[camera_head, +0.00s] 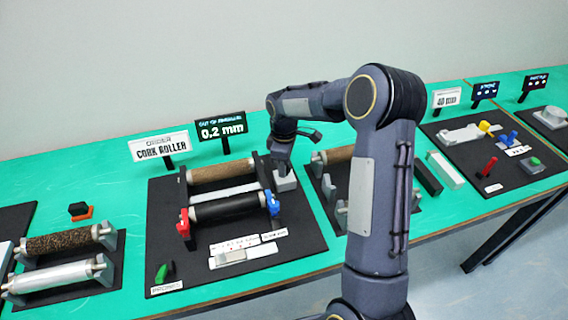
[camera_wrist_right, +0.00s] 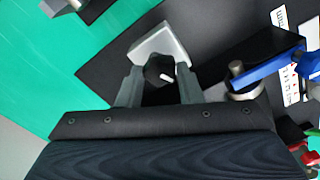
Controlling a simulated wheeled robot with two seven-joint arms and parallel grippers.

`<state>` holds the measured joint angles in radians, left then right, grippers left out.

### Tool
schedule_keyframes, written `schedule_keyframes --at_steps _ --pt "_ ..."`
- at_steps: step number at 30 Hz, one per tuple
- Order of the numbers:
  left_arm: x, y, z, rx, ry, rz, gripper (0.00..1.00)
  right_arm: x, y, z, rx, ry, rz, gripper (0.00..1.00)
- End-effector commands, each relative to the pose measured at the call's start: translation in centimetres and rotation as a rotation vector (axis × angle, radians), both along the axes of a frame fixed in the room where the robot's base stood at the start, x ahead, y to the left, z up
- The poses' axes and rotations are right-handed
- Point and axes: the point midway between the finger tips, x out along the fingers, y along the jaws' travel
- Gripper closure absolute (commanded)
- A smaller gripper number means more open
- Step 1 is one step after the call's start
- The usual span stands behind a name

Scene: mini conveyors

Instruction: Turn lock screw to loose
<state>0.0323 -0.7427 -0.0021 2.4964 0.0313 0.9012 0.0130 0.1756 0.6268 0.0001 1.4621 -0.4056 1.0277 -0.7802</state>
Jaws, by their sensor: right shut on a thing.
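The lock screw (camera_wrist_right: 158,68) shows in the right wrist view as a black knob with a short white mark, in front of a pale grey block (camera_wrist_right: 165,40). My right gripper (camera_wrist_right: 158,76) has its two grey fingers on either side of the knob, shut on it. In the head view my right gripper (camera_head: 281,160) reaches down at the back right corner of the black roller board (camera_head: 300,238), by the grey block (camera_head: 286,182). The knob is hidden there behind the gripper. My left gripper is not in view.
A "0.2 mm" sign (camera_head: 221,128) stands behind. A second roller board is to the right, under my arm.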

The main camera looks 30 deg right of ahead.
Motion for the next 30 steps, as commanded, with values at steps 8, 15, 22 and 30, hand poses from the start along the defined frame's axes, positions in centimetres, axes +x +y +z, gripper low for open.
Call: schedule_keyframes --at_steps 8,15,22,30 --pt "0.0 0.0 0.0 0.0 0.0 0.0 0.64 0.1 0.0 0.1 -0.001 -0.005 0.003 0.9" --pt "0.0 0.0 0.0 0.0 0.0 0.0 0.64 0.1 0.0 0.1 0.0 -0.004 0.002 0.49" --pt "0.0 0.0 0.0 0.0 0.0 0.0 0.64 0.0 0.0 0.0 0.0 -0.001 0.002 0.46" --pt "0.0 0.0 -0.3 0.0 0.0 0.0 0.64 0.1 0.0 2.2 0.0 -0.006 0.001 0.46"
